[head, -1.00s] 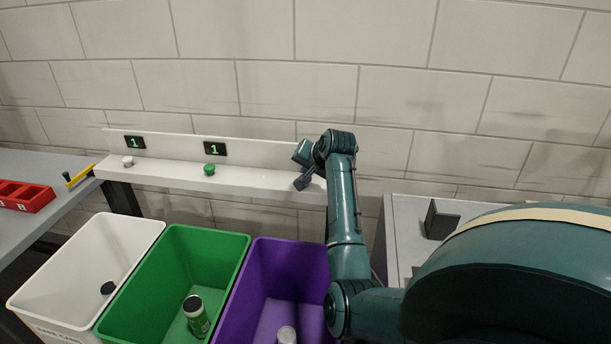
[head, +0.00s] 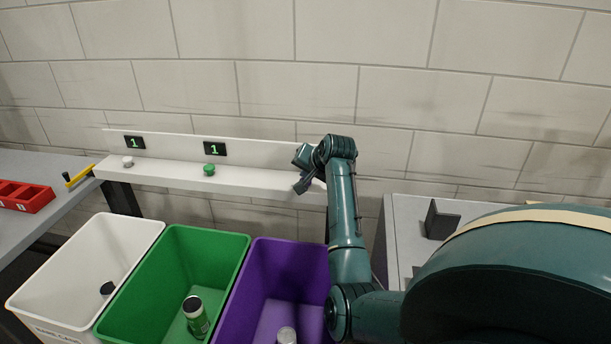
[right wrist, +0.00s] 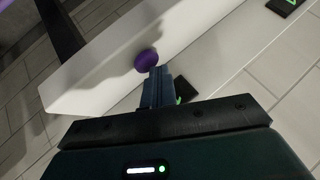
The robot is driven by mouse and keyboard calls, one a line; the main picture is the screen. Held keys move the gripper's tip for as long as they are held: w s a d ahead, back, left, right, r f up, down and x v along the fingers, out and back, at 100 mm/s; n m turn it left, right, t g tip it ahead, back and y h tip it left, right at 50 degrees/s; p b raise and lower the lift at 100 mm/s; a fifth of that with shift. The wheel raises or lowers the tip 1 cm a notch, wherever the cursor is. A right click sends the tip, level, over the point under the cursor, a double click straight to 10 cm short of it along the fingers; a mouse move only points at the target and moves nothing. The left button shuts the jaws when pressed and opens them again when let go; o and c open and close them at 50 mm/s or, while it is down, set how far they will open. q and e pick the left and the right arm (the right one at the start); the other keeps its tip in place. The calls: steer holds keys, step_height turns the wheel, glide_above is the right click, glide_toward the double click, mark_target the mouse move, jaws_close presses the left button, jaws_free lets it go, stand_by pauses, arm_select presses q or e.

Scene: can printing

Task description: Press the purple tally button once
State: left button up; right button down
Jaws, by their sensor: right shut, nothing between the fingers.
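The purple tally button (right wrist: 146,60) sits on the white shelf in the right wrist view. My right gripper (right wrist: 157,71) is shut and empty, with its fingertips right by the button's edge; I cannot tell whether they touch. In the head view my right gripper (head: 302,185) is over the right end of the white shelf (head: 240,180), and the purple button is hidden there. A dark display (right wrist: 185,90) behind the fingers is mostly covered, so its number cannot be read. My left gripper is not in view.
A green button (head: 209,170) and a white button (head: 128,162) stand left on the shelf, below displays each reading 1. White (head: 30,285), green (head: 235,255) and purple (head: 262,262) bins stand below, with cans inside. A wall is close behind the shelf.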

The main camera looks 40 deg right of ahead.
steer(key=shift+r+p, duration=0.5)
steer(key=shift+r, duration=0.75)
step_height(320, 180, up, 5)
steer(key=shift+r, duration=0.1)
stand_by(1.0)
